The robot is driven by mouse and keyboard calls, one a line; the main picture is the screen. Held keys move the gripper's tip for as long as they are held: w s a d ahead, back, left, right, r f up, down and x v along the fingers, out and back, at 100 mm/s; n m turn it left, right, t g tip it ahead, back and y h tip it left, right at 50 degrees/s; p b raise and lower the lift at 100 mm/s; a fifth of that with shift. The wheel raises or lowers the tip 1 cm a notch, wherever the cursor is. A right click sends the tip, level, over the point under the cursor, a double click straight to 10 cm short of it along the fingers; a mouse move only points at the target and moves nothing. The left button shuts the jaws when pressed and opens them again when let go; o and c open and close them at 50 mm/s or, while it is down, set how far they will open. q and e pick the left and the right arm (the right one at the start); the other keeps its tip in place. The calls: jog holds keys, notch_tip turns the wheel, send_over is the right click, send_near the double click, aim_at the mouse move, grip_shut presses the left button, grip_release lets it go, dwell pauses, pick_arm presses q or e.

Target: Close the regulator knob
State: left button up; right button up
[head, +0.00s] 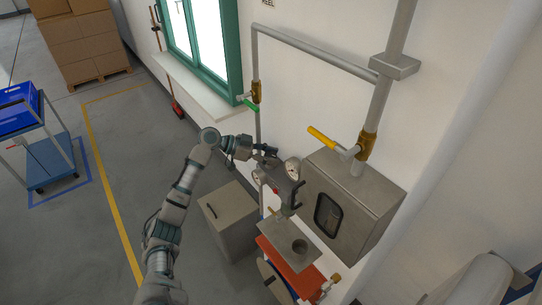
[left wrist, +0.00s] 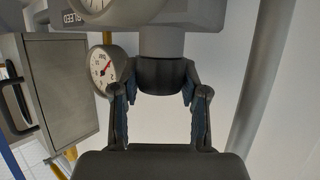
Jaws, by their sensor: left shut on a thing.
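The regulator knob (left wrist: 162,75) is a dark, ribbed cylinder below the grey regulator body (left wrist: 160,42) in the left wrist view. My left gripper (left wrist: 161,88) is shut on the knob, with one finger on each side of it. In the head view my left gripper (head: 268,156) is at the regulator by the wall, and the knob is hidden there. A round white gauge (left wrist: 104,68) with a red needle sits left of the knob; a second gauge (left wrist: 95,4) is cut off at the top. My right gripper is not in view.
A grey metal box (head: 352,205) with a dark window stands right of the regulator. Pipes with a yellow-handled valve (head: 322,137) and a green-handled valve (head: 251,105) run along the wall. A grey cabinet (head: 228,218) stands below my left arm.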

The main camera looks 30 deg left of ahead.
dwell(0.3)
pick_arm(q)
jog(key=o, duration=1.2)
jog(key=shift+w+a, duration=0.1)
jog(key=shift+c, duration=0.2)
jog(key=shift+a, duration=0.15)
jog(key=v, duration=1.2)
jog(key=shift+f, duration=0.15)
jog(key=shift+w, duration=0.1)
